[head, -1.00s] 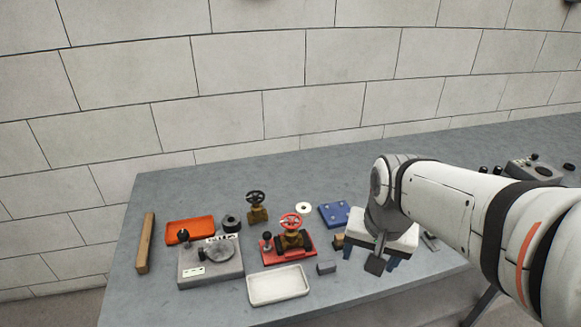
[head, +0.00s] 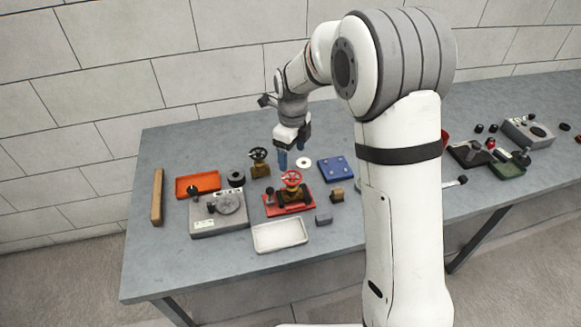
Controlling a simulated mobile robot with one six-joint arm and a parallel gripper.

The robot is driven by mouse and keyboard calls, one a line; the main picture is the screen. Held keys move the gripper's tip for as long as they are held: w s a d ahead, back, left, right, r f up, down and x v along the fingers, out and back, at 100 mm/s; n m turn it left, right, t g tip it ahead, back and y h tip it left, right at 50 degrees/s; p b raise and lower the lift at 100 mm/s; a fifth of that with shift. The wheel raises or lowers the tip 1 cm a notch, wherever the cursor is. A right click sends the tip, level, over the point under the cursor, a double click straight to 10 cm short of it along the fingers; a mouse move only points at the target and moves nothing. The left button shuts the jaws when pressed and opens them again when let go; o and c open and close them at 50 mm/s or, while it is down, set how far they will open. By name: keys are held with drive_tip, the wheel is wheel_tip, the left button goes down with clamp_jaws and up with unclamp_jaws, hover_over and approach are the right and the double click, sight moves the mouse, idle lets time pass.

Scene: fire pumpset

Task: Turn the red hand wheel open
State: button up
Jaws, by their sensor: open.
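The red hand wheel (head: 291,179) sits on top of a brass valve, which stands on a red base (head: 289,205) near the middle of the bench. My gripper (head: 292,160) points down above and just behind the red wheel, with its blue fingertips apart. It looks empty. I cannot tell the exact gap to the wheel, but the wheel shows whole in front of the fingers. A second valve with a black wheel (head: 258,155) stands to the left of my gripper.
An orange tray (head: 198,184), a grey device (head: 219,216) and a wooden bar (head: 157,197) lie to the left. A white tray (head: 280,236) lies in front of the red base, a blue plate (head: 336,169) to its right. My arm hides part of the bench's right half.

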sight(292, 176)
wheel_tip(292, 176, down, 8)
drive_tip(key=shift+r+p, duration=0.25)
drive_tip(key=shift+p, duration=0.3)
drive_tip(key=shift+c, duration=0.4)
